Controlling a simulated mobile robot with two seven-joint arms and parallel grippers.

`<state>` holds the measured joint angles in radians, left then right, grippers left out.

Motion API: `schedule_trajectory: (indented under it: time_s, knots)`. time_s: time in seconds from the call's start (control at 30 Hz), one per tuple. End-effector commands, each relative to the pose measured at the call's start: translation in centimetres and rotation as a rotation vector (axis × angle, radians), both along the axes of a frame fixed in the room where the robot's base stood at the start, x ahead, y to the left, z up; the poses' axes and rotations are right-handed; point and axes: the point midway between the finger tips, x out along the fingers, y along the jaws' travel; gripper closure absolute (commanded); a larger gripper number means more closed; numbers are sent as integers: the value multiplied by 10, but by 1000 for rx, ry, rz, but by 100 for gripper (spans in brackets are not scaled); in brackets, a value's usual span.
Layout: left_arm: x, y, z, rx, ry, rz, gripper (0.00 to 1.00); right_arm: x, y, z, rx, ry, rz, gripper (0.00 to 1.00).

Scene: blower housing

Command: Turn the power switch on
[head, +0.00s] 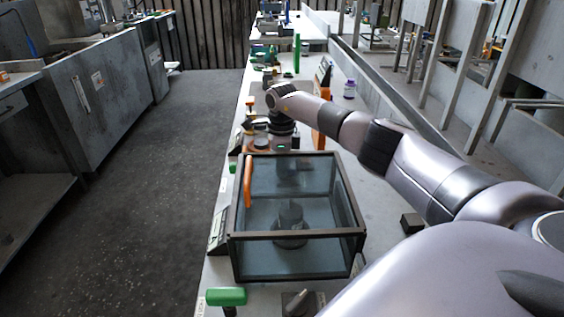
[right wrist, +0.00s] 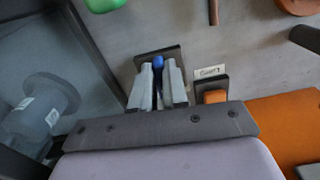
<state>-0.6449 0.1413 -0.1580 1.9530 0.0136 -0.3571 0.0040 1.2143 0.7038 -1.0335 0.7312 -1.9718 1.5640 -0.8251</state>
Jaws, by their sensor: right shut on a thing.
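A blue-tipped lever (right wrist: 158,62) stands up from a dark square plate (right wrist: 174,50) on the grey bench top in the right wrist view. It looks like the power switch, but I see no label naming it. My right gripper (right wrist: 157,72) has its two grey fingers on either side of the lever, shut on it. In the head view my right gripper (head: 282,147) points down just behind the glass-walled box, and its fingertips and the lever are hidden there. My left gripper is not in view.
The dark-framed glass box (head: 300,237) with an orange handle (head: 248,182) stands close in front of the gripper. A small label (right wrist: 210,71) and a dark-and-orange part (right wrist: 214,95) sit beside the lever. A green handle (head: 226,297) is at the near bench edge.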

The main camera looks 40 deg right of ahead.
Motion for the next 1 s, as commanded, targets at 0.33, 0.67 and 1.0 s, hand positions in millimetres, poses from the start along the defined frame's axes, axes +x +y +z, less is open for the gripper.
schedule_trajectory:
  time_s: [0.33, 0.67, 1.0]
  knots:
    - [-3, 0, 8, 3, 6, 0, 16, 2, -3, 2, 0, -1, -278, 100]
    - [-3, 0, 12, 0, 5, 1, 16, 3, -4, 2, 0, -3, -419, 100]
    - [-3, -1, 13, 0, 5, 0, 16, 3, -4, 1, 0, -3, -452, 100]
